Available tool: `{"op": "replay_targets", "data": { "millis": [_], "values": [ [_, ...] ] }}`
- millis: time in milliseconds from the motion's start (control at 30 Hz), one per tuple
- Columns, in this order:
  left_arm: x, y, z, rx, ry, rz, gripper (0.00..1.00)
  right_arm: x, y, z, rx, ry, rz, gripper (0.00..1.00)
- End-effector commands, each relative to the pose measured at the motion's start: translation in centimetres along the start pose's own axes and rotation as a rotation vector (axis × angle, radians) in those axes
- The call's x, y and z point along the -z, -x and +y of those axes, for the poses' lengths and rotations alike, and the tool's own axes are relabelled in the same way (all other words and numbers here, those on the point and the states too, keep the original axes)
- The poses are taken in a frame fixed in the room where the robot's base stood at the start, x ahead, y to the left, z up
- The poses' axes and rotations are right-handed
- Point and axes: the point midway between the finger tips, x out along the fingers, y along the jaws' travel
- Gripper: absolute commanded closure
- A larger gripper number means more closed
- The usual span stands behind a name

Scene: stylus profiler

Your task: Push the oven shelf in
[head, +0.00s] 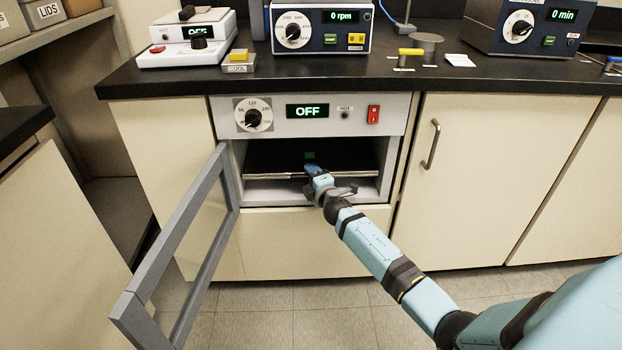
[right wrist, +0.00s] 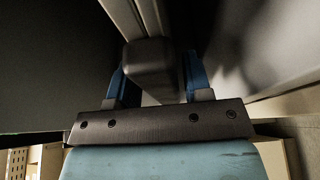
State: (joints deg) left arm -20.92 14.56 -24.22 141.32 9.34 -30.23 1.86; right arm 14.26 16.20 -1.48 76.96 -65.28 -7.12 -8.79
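The oven (head: 393,140) is built into the cabinet, and its framed glass door (head: 185,235) stands open to the left. The dark oven shelf (head: 268,162) lies level inside, with a thin pale front edge near the opening. My right gripper (head: 311,168) is at the middle of this edge, and its blue fingertips overlap it in the head view. In the right wrist view the two blue fingers (right wrist: 156,80) stand apart with a grey block-like part between them. I cannot tell whether they touch the shelf. My left gripper is not in view.
The oven panel has a dial (head: 253,115), a display reading OFF (head: 307,111) and a red switch (head: 373,114). The black counter (head: 200,80) above holds several instruments. A closed cabinet door (head: 490,170) is on the right. The floor (head: 300,297) in front is clear.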

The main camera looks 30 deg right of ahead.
Motion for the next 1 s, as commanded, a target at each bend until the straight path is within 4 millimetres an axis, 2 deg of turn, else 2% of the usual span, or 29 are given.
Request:
{"op": "replay_targets", "data": {
  "millis": [333,467,800,1000],
  "values": [
    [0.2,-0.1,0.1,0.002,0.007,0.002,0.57,0.2,0.3,-0.3,0.004,-0.001,0.004,0.47],
    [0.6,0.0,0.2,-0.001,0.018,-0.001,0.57,0.3,1.6,-0.2,0.005,-0.001,0.005,0.47],
    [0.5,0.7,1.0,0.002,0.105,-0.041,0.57,0.2,9.0,-0.1,0.006,-0.002,0.004,0.47],
    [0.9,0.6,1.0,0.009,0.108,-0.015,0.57,0.2,12.4,-0.2,0.004,-0.002,0.003,0.47]
  ]
}}
